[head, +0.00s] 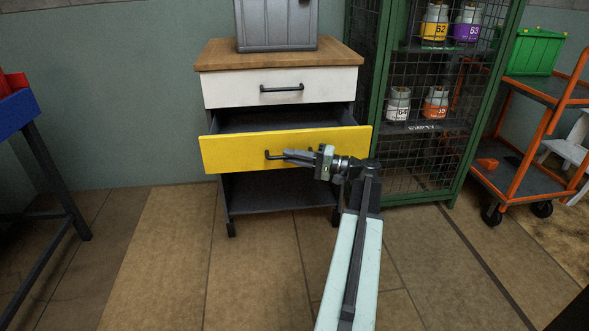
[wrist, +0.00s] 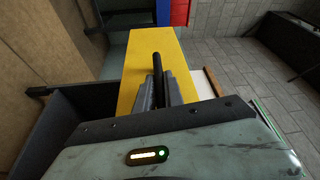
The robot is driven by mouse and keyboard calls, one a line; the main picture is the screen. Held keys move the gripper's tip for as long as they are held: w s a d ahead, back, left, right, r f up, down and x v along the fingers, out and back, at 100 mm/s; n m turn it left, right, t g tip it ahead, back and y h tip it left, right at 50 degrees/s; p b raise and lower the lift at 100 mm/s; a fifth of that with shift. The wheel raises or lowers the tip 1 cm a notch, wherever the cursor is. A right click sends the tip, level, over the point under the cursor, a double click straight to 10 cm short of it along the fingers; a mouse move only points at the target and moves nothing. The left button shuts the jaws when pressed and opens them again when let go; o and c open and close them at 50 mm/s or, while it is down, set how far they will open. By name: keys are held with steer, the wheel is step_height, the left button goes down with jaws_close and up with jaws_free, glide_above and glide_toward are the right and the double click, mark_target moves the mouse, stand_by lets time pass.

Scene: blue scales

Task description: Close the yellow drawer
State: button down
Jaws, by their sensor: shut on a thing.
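My gripper (head: 285,156) reaches in from the right and is shut on the dark bar handle of the yellow drawer. In the wrist view the two fingers (wrist: 158,92) sit on either side of the dark handle (wrist: 157,63), with the yellow front (wrist: 135,65) behind it. Part of the handle is hidden by the fingers.
A white drawer (head: 232,90) above is shut, and an open shelf (head: 280,193) lies below. A grey bin (head: 277,25) stands on top. A green mesh cage (head: 378,160) with canisters stands close on the right, then an orange cart (head: 520,165). Floor in front is clear.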

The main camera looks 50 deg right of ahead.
steer(key=w+d, duration=0.4)
steer(key=w, duration=0.1)
steer(key=w+d, duration=0.4)
steer(key=w, duration=0.1)
steer(key=w+d, duration=0.5)
steer(key=shift+w, duration=0.15)
steer(key=c, duration=1.6)
jaws_free()
steer(key=shift+o, duration=0.7)
steer(key=v, duration=0.7)
steer(key=shift+s+d+f+b, duration=0.1)
steer(key=shift+s+d+b, duration=0.05)
steer(key=shift+s+b, duration=0.2)
